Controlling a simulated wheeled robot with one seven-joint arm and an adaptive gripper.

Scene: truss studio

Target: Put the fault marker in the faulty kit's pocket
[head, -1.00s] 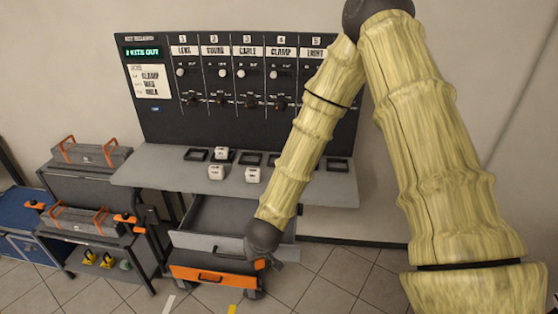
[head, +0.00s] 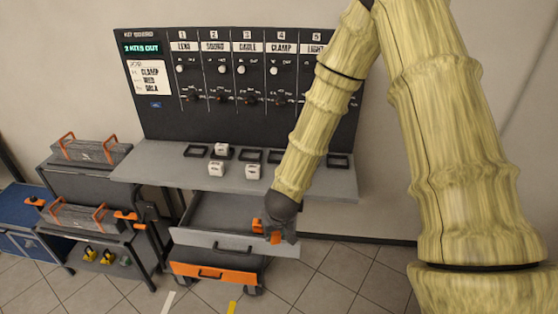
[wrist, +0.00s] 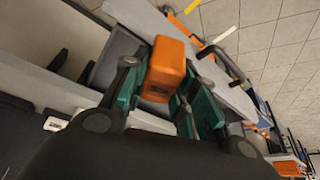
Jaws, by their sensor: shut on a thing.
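My gripper (head: 276,236) is shut on an orange block (wrist: 167,68), which I take to be the fault marker. In the wrist view the green fingers sit on either side of it. In the head view the gripper hangs over the front of the open grey drawer (head: 215,240), below the tabletop. Black square pockets (head: 196,152) run along the back of the grey tabletop (head: 150,170). One white cube (head: 221,149) is at the second pocket. Two more white cubes (head: 216,169) (head: 252,172) stand in front. My arm hides part of the tabletop.
A dark board (head: 160,105) above the tabletop has numbered columns, knobs and a "2 KITS OUT" display. An orange-fronted drawer (head: 190,271) also stands open, below the grey one. A cart (head: 80,215) with grey, orange-handled toolboxes is at left. The floor at right is clear.

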